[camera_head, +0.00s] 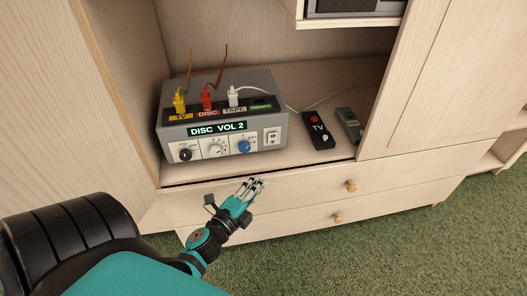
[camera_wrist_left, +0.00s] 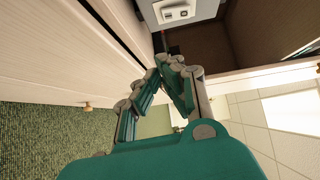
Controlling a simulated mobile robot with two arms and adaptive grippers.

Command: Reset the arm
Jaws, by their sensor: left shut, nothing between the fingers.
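My left arm comes in from the lower left, and its teal and grey left gripper (camera_head: 254,188) is in front of the cabinet, near the top drawer front. Its fingers are shut with nothing between them, and they also show in the left wrist view (camera_wrist_left: 167,68). The grey switch box (camera_head: 222,120) stands on the cabinet shelf, behind and above the gripper, with its display reading "DISC VOL 2". The gripper appears apart from the box. A corner of the box with its white rocker switch shows in the left wrist view (camera_wrist_left: 175,13). My right gripper is not in view.
Yellow (camera_head: 180,103), red (camera_head: 207,98) and white (camera_head: 234,96) plugs stand in the box's top. A black TV remote (camera_head: 318,130) and a grey device (camera_head: 349,125) lie to its right. Below are drawers with round knobs (camera_head: 351,186). Green carpet (camera_head: 400,245) is clear in front.

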